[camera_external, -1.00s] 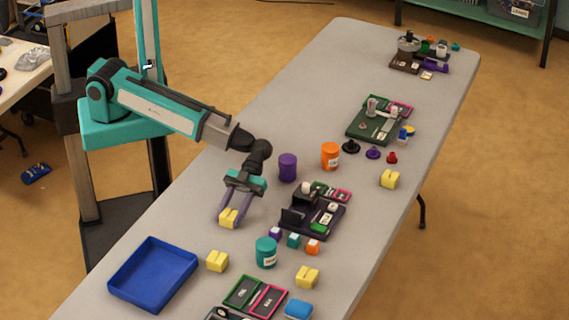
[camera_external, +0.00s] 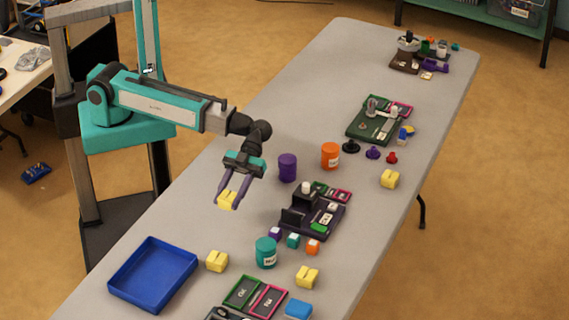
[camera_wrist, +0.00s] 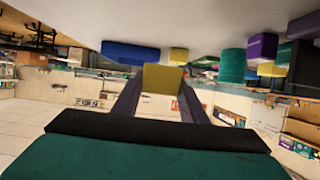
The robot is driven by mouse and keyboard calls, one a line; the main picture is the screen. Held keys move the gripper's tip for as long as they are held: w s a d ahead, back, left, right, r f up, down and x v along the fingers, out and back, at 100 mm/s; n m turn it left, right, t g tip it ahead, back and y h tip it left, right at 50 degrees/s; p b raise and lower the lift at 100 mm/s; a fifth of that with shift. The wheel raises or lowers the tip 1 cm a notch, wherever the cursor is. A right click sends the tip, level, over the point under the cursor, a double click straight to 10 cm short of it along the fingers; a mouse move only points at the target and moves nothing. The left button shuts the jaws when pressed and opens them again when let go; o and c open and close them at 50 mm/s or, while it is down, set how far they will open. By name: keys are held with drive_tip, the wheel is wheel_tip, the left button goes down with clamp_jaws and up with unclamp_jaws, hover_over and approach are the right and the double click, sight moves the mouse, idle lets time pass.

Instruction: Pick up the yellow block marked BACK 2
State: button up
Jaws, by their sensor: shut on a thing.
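My gripper (camera_external: 229,199) is shut on a yellow block (camera_external: 226,200) and holds it above the grey table, near its left edge. In the wrist view the yellow block (camera_wrist: 163,79) sits between my two purple fingers. Its marking cannot be read. Other yellow blocks stand on the table: one (camera_external: 217,261) beside the blue tray, one (camera_external: 307,277) at the front and one (camera_external: 390,179) near the right edge. Their markings are too small to read.
A blue tray (camera_external: 117,283) lies at the front left of the table (camera_external: 250,140). A teal jar (camera_external: 266,253), a purple cylinder (camera_external: 287,168), an orange jar (camera_external: 330,156) and a dark organizer (camera_external: 322,223) stand right of my gripper.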

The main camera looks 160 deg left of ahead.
drive_tip(key=shift+r, duration=1.35)
